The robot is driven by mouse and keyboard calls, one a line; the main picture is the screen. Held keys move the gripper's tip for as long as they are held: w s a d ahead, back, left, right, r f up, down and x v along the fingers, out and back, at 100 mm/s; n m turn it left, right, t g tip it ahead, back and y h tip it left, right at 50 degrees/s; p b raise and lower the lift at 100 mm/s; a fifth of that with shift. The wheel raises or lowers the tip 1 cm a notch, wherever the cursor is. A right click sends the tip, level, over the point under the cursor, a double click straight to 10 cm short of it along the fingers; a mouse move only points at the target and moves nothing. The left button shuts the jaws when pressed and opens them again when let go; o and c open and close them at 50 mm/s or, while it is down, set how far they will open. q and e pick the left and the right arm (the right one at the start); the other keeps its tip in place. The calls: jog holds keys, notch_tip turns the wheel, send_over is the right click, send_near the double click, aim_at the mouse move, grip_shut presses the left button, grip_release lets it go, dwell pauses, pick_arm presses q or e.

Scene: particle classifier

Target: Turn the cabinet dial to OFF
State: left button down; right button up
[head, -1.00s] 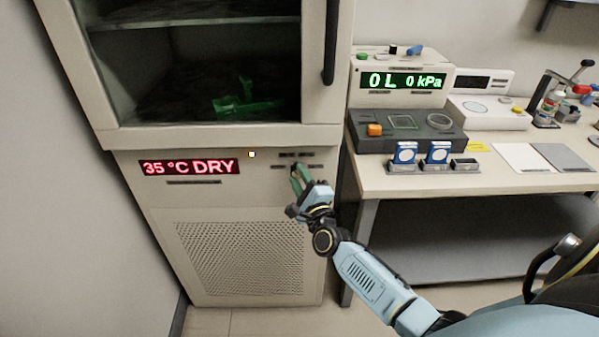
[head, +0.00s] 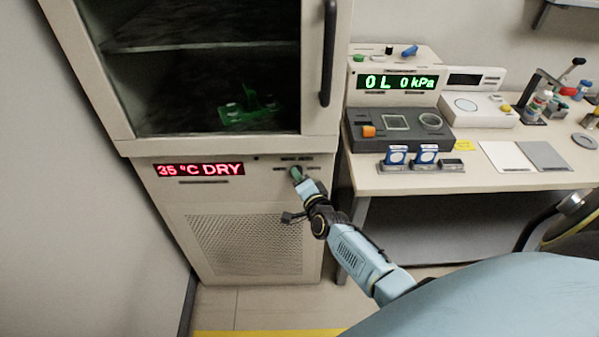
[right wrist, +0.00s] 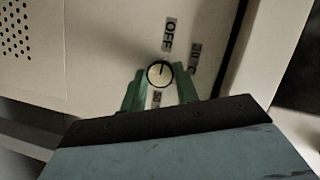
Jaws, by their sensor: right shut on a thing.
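The cabinet (head: 230,145) stands at the left in the head view. A red panel display (head: 201,170) on it reads "35 °C DRY". My right gripper (head: 297,175) is at the dial on the right of this panel and hides most of it. In the right wrist view the round, pale-faced dial (right wrist: 160,74) sits between the green fingers of the gripper (right wrist: 160,88), which are shut on it. A dark line on its face points up, roughly toward the "OFF" label (right wrist: 169,37). Other labels sit right and below. My left gripper is not in view.
A vent grille (head: 240,243) lies below the panel, and a glass door with a dark handle (head: 328,52) above it. A table (head: 400,183) with instruments stands at the right. The floor in front of the cabinet looks clear.

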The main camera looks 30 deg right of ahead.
jog(key=shift+n+g+p, duration=0.3)
jog(key=shift+n+p, duration=0.1)
jog(key=shift+p, duration=0.05)
dwell(0.3)
jog(key=o, duration=1)
jog(key=shift+s, duration=0.1)
jog(key=p+v, duration=0.2)
jog(key=v, duration=1.1)
jog(key=shift+s+a, duration=0.1)
